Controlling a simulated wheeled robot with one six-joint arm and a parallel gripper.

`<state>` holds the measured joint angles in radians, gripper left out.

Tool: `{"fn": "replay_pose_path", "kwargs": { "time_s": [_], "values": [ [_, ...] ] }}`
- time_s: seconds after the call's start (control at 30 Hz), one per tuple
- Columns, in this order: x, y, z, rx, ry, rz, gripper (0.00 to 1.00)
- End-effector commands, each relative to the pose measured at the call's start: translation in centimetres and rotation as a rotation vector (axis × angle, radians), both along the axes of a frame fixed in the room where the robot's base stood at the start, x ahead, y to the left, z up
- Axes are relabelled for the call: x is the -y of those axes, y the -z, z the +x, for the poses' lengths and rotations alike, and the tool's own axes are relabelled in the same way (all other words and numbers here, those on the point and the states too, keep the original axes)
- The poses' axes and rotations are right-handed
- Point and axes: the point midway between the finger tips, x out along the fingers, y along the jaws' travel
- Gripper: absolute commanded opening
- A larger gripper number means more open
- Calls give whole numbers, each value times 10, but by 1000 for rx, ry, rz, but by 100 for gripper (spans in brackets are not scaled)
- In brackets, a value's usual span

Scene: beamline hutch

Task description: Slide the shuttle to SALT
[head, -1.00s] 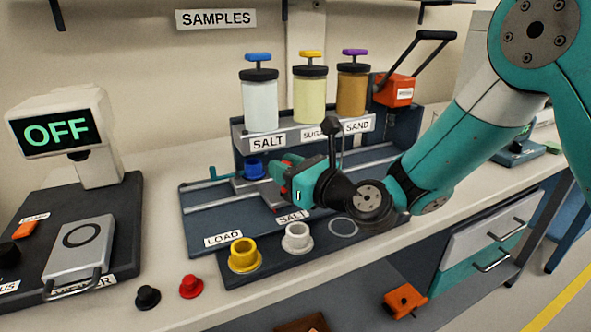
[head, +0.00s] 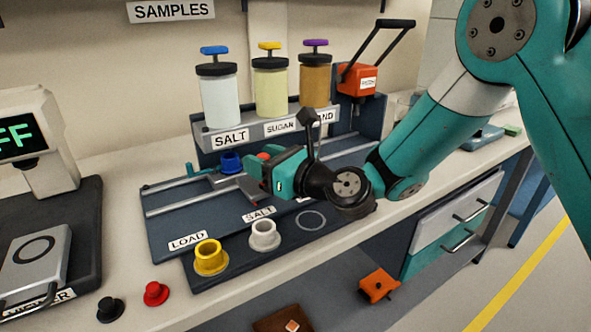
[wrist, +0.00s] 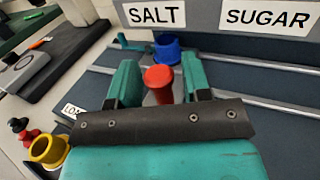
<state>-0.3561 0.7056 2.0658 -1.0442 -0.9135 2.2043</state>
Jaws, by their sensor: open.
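The shuttle carries a blue cup (head: 231,162) and a red knob (wrist: 158,80), and sits on the rails (head: 180,202) below the shelf's SALT label (head: 230,138). My gripper (head: 254,168) is low over the rails. Its fingers (wrist: 158,84) are open, one on each side of the red knob. I cannot tell whether either finger touches it. The blue cup (wrist: 167,48) stands just beyond the knob, below the SALT label (wrist: 153,15). The bed's front edge has LOAD (head: 187,241) and SALT (head: 259,214) labels. My gripper and wrist hide part of the shuttle and rails.
Salt (head: 220,92), sugar (head: 270,85) and sand (head: 315,80) jars stand on the shelf above the rails. A yellow cup (head: 210,258) and a white cup (head: 264,235) stand in front. An orange lever press (head: 358,82) is at right. The rails continue rightward.

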Motion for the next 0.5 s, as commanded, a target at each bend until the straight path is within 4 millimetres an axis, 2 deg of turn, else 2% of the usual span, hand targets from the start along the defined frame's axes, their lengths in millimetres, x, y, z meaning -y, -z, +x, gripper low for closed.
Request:
{"fn": "replay_pose_path", "kwargs": {
  "time_s": [0.13, 0.23, 0.5],
  "values": [
    [9, 3, -5, -3, 2, 0, 44],
    [22, 4, -15, -4, 3, 0, 44],
    [77, 6, -57, -4, 7, 0, 44]
  ]
}}
